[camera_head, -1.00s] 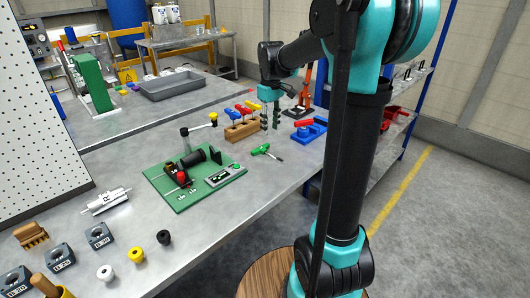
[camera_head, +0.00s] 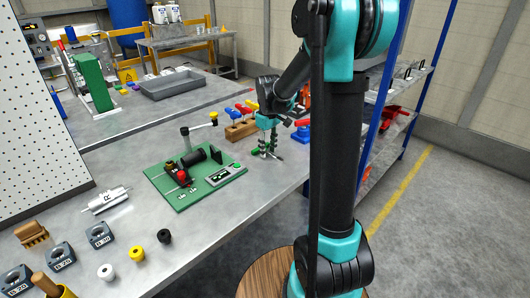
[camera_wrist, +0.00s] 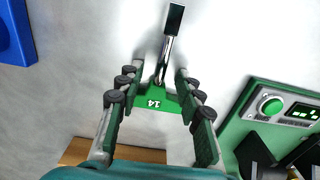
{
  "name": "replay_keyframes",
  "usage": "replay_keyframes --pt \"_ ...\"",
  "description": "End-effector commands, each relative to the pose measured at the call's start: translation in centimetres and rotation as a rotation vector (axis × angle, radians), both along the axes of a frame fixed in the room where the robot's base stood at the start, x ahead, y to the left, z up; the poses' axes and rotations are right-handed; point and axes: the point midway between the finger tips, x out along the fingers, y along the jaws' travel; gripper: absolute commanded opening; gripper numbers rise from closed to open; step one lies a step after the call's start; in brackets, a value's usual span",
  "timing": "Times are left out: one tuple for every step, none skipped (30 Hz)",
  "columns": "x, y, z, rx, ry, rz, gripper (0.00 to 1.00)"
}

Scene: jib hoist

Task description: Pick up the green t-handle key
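The green T-handle key (camera_wrist: 157,99) lies on the grey bench, its handle marked 14 and its metal shaft pointing up in the wrist view to a black tip. My gripper (camera_wrist: 156,80) is open, with one finger on each side of the green handle. I cannot tell whether the fingers touch the handle. In the head view, my gripper (camera_head: 268,146) is low over the bench and hides most of the key.
A green board with a fixture (camera_head: 195,180) is close on the left. A wooden block with coloured T-handle keys (camera_head: 240,130) stands behind. A blue holder (camera_head: 302,133) is just right of my gripper. Bare bench lies in front.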

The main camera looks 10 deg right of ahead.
Motion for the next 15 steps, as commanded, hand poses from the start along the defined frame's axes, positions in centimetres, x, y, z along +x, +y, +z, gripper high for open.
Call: replay_keyframes --pt "0.0 0.0 0.01 0.0 0.0 0.0 0.36" --pt "0.0 0.0 0.01 0.0 0.0 0.0 0.36" --pt "0.0 0.0 0.02 0.0 0.0 0.0 0.36" --pt "0.01 0.0 0.02 0.0 0.0 0.0 0.36" --pt "0.01 0.01 0.02 0.0 0.0 0.0 0.33" --pt "0.01 -0.01 0.03 0.0 0.0 0.0 0.28" --pt "0.01 0.0 0.03 0.0 0.0 0.0 0.24" --pt "0.01 0.0 0.03 0.0 0.0 0.0 0.2" --pt "0.01 0.0 0.03 0.0 0.0 0.0 0.15" --pt "0.01 0.0 0.04 0.0 0.0 0.0 0.11" --pt "0.01 0.0 0.04 0.0 0.0 0.0 0.08" --pt "0.01 0.0 0.04 0.0 0.0 0.0 0.03" --pt "0.01 0.0 0.04 0.0 0.0 0.0 0.0" --pt "0.01 0.0 0.04 0.0 0.0 0.0 0.0" --pt "0.01 0.0 0.04 0.0 0.0 0.0 0.0"
